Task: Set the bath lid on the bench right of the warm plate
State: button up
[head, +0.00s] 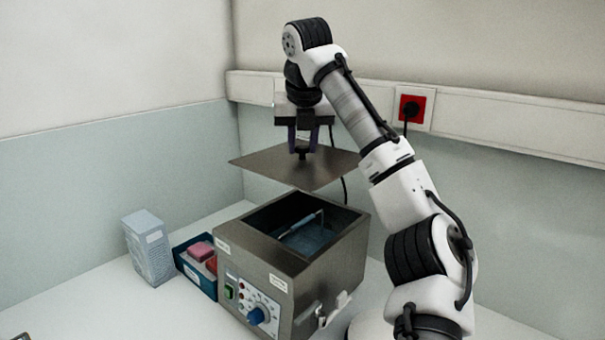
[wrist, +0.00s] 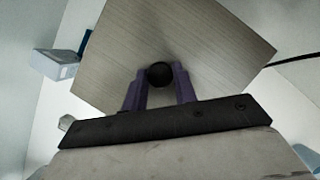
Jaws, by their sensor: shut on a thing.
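The bath lid (head: 270,169) is a flat grey metal plate with a dark round knob. It hangs roughly level above the bath. My gripper (head: 303,146) is shut on the knob, seen from above in the wrist view (wrist: 159,80), where the lid (wrist: 190,40) fills the middle. The bath (head: 285,262) is a metal box on the bench (head: 150,312), open at the top. Bluish water and a thin rod show inside. Its front has a green switch and a blue dial. I cannot make out the warm plate in either view.
A pale blue-white box (head: 148,247) and a dark blue tray (head: 196,270) with pink and red things stand left of the bath. A red socket (head: 411,108) with a black cable is on the back wall. Bare bench shows at front left.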

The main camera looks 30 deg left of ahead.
aim_at(302, 148)
notch_tip(302, 148, up, 6)
jog(key=shift+p, duration=0.5)
jog(key=shift+r+p, duration=1.2)
jog(key=shift+p, duration=0.2)
jog(key=shift+f, duration=0.15)
